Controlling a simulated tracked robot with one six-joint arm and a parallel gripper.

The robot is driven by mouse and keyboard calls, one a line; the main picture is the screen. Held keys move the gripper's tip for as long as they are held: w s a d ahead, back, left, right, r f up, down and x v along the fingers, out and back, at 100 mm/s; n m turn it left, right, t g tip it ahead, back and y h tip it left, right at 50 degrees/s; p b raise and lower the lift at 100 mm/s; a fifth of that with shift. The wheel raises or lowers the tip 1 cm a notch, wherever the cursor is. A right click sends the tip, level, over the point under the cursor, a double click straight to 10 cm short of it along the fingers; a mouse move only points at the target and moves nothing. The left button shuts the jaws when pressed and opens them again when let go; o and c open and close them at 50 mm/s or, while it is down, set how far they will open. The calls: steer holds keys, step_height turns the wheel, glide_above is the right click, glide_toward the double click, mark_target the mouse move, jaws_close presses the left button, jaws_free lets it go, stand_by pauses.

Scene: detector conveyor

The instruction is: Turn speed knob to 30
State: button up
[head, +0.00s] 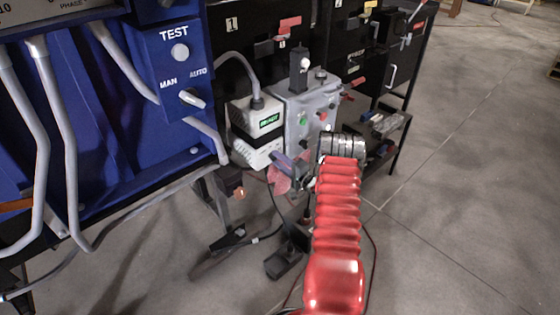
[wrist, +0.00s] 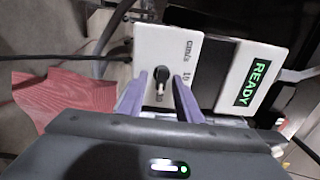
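The speed knob (wrist: 162,78), small and black with a light pointer, sits on the white face of a control box (wrist: 197,58). Printed marks run beside it; I cannot read the set value for sure. My gripper (wrist: 161,76) has two purple fingers standing apart, one on each side of the knob, with a small gap to it. I cannot tell how deep they reach. In the head view the white box (head: 243,157) stands left of my gripper (head: 276,163), and the knob cannot be made out there.
A green READY display (wrist: 257,82) is on the box's other panel. A blue panel (head: 176,85) is at left. Cables (head: 238,258) lie on the floor. Open floor (head: 460,200) is at right.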

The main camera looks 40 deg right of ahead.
steer(key=shift+s, duration=0.15)
steer(key=s, duration=1.3)
steer(key=shift+s+d, duration=0.2)
steer(key=shift+s, duration=0.05)
steer(key=shift+f, duration=0.1)
